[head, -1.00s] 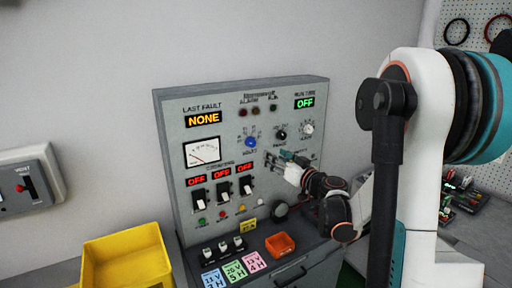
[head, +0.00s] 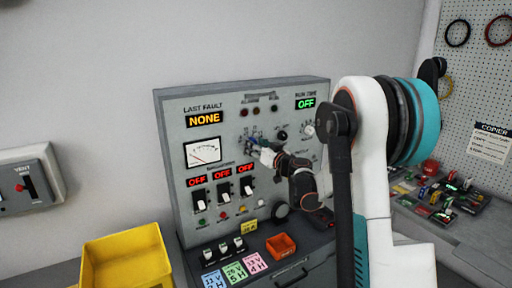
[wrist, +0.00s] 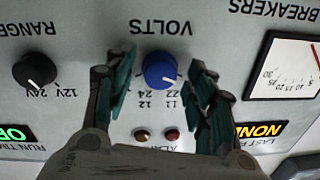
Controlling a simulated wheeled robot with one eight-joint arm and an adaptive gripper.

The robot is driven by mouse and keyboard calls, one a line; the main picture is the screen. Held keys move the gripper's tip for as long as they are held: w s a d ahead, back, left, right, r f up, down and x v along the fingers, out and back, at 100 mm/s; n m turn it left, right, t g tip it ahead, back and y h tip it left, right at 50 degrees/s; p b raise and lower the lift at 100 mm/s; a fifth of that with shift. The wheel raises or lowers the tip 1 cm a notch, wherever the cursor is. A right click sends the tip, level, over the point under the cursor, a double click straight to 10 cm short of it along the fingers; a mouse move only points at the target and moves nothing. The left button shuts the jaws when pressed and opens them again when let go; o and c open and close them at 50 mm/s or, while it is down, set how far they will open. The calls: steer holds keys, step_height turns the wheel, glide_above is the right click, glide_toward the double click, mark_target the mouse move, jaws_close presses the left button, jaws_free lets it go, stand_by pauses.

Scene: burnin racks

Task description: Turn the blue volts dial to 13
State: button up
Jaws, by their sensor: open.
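The blue volts dial (wrist: 161,70) shows in the wrist view, which is upside down, under the word VOLTS. Its white mark faces down in that view, toward the printed numbers. My gripper (wrist: 163,82) is open, with one green-padded finger on each side of the dial. I cannot tell whether either finger touches it. In the head view my gripper (head: 257,146) is at the panel over the dial's place and hides most of the dial.
A black range dial (wrist: 35,71) sits beside the left finger in the wrist view. The grey panel (head: 175,150) also has a meter (head: 203,152), several breaker switches and lit displays. A yellow bin (head: 127,262) and an orange tray (head: 281,245) stand lower down.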

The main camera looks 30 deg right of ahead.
steer(key=shift+c, duration=0.2)
steer(key=c, duration=1)
steer(key=shift+c, duration=0.2)
steer(key=shift+a+m+h+b, duration=0.2)
steer(key=shift+m+b, duration=0.6)
steer(key=shift+m, duration=3.85)
steer(key=shift+d+m+h+b, duration=0.1)
steer(key=shift+m+h+b, duration=0.5)
steer(key=shift+m, duration=4.1)
steer(key=shift+a+m+b, duration=0.1)
steer(key=shift+m+b, duration=0.95)
steer(key=shift+m, duration=3.6)
steer(key=o, duration=1.1)
steer(key=shift+s, duration=0.15)
